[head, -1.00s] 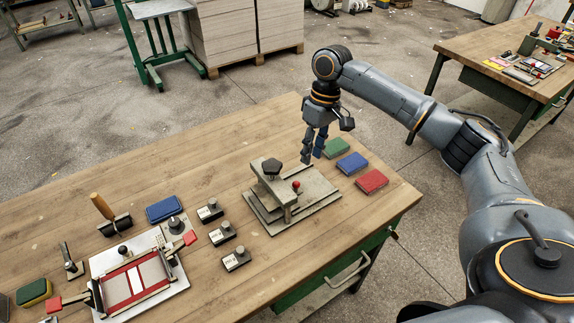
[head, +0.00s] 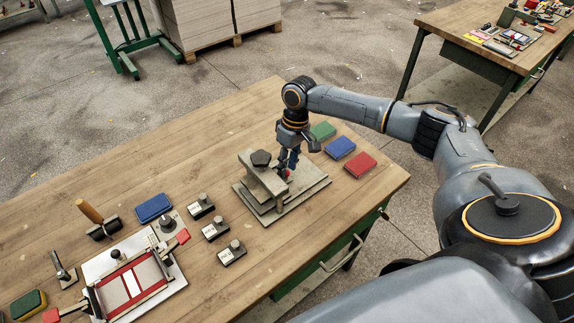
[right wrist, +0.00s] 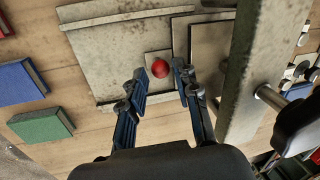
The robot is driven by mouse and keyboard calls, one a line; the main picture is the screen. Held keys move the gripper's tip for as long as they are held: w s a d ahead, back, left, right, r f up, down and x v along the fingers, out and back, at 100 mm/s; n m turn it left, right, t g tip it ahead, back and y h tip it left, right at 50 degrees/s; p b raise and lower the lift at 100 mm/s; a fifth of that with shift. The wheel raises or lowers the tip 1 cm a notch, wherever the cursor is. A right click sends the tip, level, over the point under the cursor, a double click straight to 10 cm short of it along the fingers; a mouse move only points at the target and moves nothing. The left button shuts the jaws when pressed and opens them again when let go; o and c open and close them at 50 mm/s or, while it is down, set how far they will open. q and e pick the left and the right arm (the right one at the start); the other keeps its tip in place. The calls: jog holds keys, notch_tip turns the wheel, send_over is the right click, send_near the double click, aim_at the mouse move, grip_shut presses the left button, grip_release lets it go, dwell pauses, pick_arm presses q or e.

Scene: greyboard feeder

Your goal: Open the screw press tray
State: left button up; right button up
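The screw press (head: 313,191) stands on the wooden table, a worn grey metal base with a bridge (head: 263,177) and a dark star-shaped knob (head: 261,158). Its tray has a small red ball knob, clear in the right wrist view (right wrist: 160,69), beside the bridge. My right gripper (head: 287,170) points down at the red knob and partly hides it in the head view. In the right wrist view its two blue fingers (right wrist: 158,80) are apart, one on each side of the knob, with a gap visible. My left gripper is not in view.
Green (head: 323,131), blue (head: 341,147) and red (head: 360,165) blocks lie right of the press. Small metal blocks with knobs (head: 215,229) and a red-framed printing jig (head: 132,283) are to its left. Bare wood lies behind the press.

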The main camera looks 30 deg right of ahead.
jog(key=shift+a+f, duration=0.1)
jog(key=shift+f, duration=0.6)
grip_shut()
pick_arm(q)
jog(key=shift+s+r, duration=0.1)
pick_arm(e)
jog(key=d, duration=0.7)
jog(key=w+d, duration=0.1)
jog(key=d, duration=0.3)
jog(key=shift+d, duration=0.25)
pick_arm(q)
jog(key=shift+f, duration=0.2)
pick_arm(e)
jog(key=shift+r, duration=0.1)
